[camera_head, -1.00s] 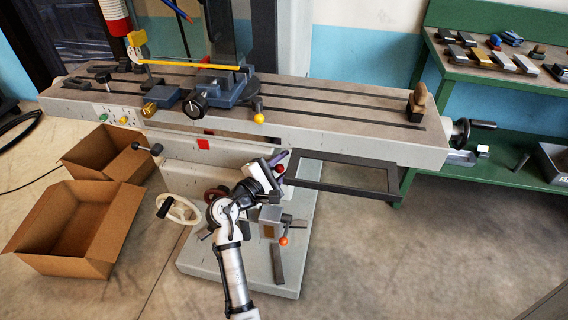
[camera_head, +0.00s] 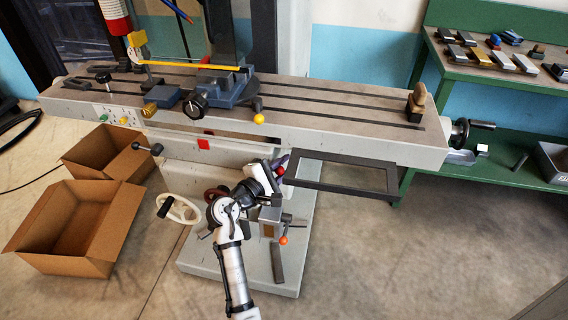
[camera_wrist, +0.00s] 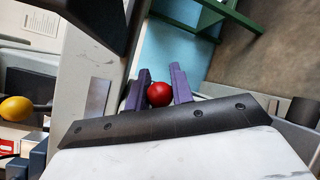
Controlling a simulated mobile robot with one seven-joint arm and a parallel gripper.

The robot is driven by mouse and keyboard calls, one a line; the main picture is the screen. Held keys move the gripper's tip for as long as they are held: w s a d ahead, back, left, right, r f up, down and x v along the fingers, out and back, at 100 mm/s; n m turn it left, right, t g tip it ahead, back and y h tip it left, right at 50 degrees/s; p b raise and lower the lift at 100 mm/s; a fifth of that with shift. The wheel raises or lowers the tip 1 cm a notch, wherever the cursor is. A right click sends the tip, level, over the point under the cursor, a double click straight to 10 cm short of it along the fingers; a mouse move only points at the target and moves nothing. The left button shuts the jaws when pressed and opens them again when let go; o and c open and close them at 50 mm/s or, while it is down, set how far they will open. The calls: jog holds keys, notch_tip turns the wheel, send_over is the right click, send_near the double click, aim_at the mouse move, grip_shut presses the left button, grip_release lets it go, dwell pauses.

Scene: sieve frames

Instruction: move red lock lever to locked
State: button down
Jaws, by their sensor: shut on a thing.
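The red lock lever's ball knob (camera_wrist: 159,94) sits between the two purple fingers of my gripper (camera_wrist: 160,90) in the wrist view, and the fingers are shut on it. In the head view the red knob (camera_head: 280,171) shows at the front of the machine, below the long table, beside my gripper (camera_head: 280,163). The lever's rod is hidden behind the knob and my gripper, so I cannot tell its angle.
The long slotted machine table (camera_head: 330,98) lies just above my gripper. A dark rectangular frame (camera_head: 345,187) juts out at the right. An orange-knobbed handle (camera_head: 283,240) is below, and a white handwheel (camera_head: 178,210) is at the left. Cardboard boxes (camera_head: 75,235) stand farther left.

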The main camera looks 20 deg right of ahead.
jog(key=shift+w+a+f+m+y+p, duration=0.25)
jog(key=shift+f+m+y+p, duration=0.25)
jog(key=shift+f+m+y, duration=0.45)
jog(key=shift+w+a+f+m+y+p, duration=0.1)
jog(key=shift+a+f+m+y+p, duration=0.3)
jog(key=shift+f+m+y, duration=0.6)
jog(key=shift+w+a+f+m+y+p, duration=0.2)
jog(key=shift+f+m+y+p, duration=0.35)
jog(key=shift+m, duration=0.7)
jog(key=shift+f, duration=0.15)
jog(key=c, duration=1.5)
grip_release()
jog(key=b+v, duration=0.1)
jog(key=v, duration=1.2)
jog(key=shift+s+a+b, duration=0.3)
jog(key=shift+a+b, duration=0.05)
jog(key=shift+b, duration=0.05)
